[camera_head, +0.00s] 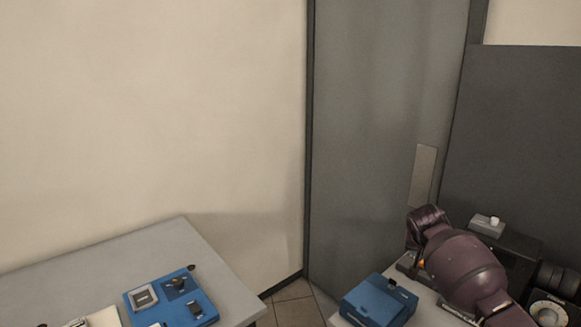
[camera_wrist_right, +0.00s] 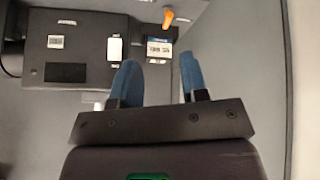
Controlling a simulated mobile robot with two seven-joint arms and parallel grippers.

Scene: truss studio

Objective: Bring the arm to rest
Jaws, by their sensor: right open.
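My right arm (camera_head: 465,270) comes in at the lower right of the head view, dark purple, over the right-hand table. Its gripper cannot be made out there. In the right wrist view my right gripper (camera_wrist_right: 158,78) shows two blue fingers standing apart with nothing between them. Beyond the fingers is a dark box-like device (camera_wrist_right: 75,48) with white labels. My left gripper and left arm are not in view.
A grey table (camera_head: 130,265) at left carries a blue tray (camera_head: 205,304) with small parts. A blue box (camera_head: 378,302) sits on the right-hand table beside my arm. A dark machine (camera_head: 520,262) stands behind the arm. A grey door (camera_head: 375,130) and tiled floor (camera_head: 295,302) lie between the tables.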

